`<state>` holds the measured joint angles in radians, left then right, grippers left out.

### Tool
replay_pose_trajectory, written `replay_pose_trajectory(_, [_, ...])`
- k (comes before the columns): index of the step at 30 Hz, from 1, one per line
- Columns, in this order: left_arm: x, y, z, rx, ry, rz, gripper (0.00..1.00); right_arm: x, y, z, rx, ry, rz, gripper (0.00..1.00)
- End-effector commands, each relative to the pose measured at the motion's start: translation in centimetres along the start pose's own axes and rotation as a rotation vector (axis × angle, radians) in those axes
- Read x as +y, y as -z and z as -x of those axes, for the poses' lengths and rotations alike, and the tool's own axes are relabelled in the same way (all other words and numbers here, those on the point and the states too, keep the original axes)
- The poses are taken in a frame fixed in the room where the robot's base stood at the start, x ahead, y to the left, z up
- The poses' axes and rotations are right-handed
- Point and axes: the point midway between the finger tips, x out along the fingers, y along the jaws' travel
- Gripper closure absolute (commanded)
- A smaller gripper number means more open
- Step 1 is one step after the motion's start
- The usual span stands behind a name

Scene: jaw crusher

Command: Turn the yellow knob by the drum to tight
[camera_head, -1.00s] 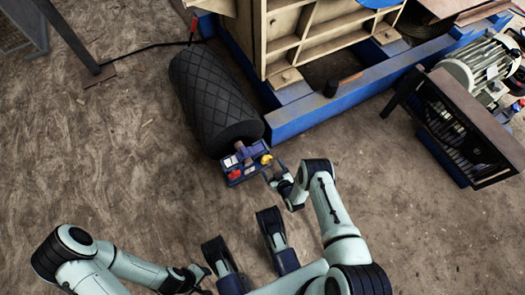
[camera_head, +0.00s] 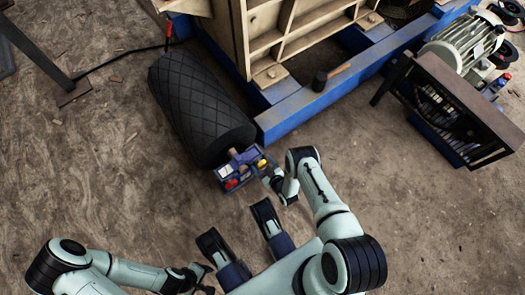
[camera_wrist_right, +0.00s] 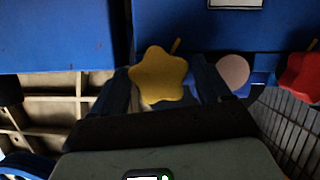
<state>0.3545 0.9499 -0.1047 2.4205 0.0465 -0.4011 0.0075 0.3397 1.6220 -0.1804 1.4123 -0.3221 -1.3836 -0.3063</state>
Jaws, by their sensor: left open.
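The yellow knob (camera_head: 262,163) sits on the small blue control box (camera_head: 240,167) at the near end of the black, ribbed drum (camera_head: 200,110). In the right wrist view the yellow knob (camera_wrist_right: 160,75) is star-shaped and lies between the two fingers of my right gripper (camera_wrist_right: 163,88). The fingers are spread on either side of it; contact is not clear. In the head view my right gripper (camera_head: 272,178) is beside the box's right side. My left gripper (camera_head: 203,278) is open and empty, low in the picture, away from the box.
A red knob (camera_head: 232,184) is on the same box; it also shows in the right wrist view (camera_wrist_right: 300,76). A blue machine frame (camera_head: 320,100) stands behind, with a motor (camera_head: 465,45) at right. Bare dirt floor lies left of the drum.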

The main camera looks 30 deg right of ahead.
Motion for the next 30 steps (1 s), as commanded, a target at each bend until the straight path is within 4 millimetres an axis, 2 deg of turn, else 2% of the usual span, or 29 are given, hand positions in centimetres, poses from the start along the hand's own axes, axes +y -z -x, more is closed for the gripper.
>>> replay_pose_trajectory(1, [0.01,0.0,0.0,0.0,0.0,0.0,0.44,-0.01,0.0,-0.01,0.0,0.0,0.0,0.42])
replay_pose_trajectory(3, [0.02,0.0,0.0,0.0,0.0,0.0,0.44,0.0,0.01,-0.02,0.0,0.0,0.0,0.65])
replay_pose_trajectory(4, [0.02,0.01,0.0,0.0,0.0,-0.001,0.44,-0.01,0.02,-0.02,0.0,0.0,0.0,0.72])
replay_pose_trajectory(17, [0.04,0.03,0.0,0.001,-0.001,-0.001,0.44,0.15,0.07,-0.09,0.001,0.024,-0.063,0.72])
replay_pose_trajectory(30, [-0.05,-0.06,-0.07,-0.003,0.001,0.0,0.44,0.41,0.04,-0.16,0.002,0.159,-0.39,0.72])
